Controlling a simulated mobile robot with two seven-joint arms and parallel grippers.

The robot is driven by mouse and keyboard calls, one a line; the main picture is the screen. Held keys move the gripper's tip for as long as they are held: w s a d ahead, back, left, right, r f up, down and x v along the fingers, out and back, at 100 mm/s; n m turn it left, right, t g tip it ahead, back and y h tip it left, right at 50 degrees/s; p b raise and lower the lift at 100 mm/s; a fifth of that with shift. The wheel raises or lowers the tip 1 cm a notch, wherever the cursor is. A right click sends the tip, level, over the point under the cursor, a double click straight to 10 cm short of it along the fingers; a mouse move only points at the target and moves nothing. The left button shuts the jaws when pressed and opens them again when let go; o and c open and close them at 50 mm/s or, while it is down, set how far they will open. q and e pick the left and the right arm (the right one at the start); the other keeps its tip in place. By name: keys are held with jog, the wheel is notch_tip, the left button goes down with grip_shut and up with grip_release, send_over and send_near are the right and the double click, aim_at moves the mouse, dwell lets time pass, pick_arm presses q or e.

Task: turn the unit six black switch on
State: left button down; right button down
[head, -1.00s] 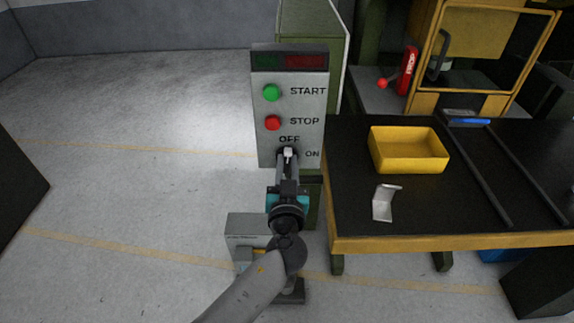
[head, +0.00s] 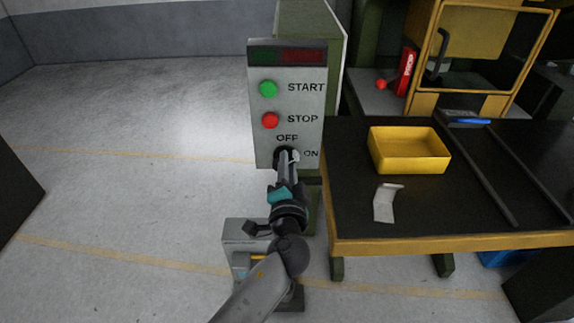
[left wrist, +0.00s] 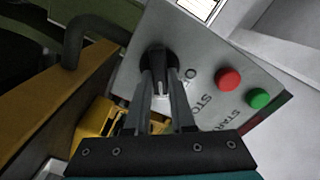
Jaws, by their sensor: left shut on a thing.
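A grey control panel (head: 262,105) stands left of the table, with a green START button (head: 267,88), a red STOP button (head: 270,120) and a black rotary switch (head: 279,156) below, between the OFF and ON labels. My left gripper (head: 288,158) is at the switch and covers much of it in the head view. In the left wrist view, the fingers of my left gripper (left wrist: 164,92) are shut on the black switch (left wrist: 157,60), one on each side of its knob. The switch has a pale pointer mark. I cannot read a unit number. My right gripper is not in view.
A black-topped table (head: 450,205) with a yellow edge is to the right. It holds a yellow bin (head: 410,165), a bent metal bracket (head: 387,203) and dark rails. A grey box (head: 240,237) stands low beneath my left arm. The floor to the left is clear.

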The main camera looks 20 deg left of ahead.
pick_arm(q)
jog(key=shift+w+d+m+p, duration=0.1)
jog(key=shift+m+p, duration=0.3)
jog(key=shift+m, duration=2.9)
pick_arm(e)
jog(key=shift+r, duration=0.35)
pick_arm(q)
jog(key=c, duration=0.8)
grip_release()
jog(key=shift+f, duration=0.15)
jog(key=shift+o, duration=0.2)
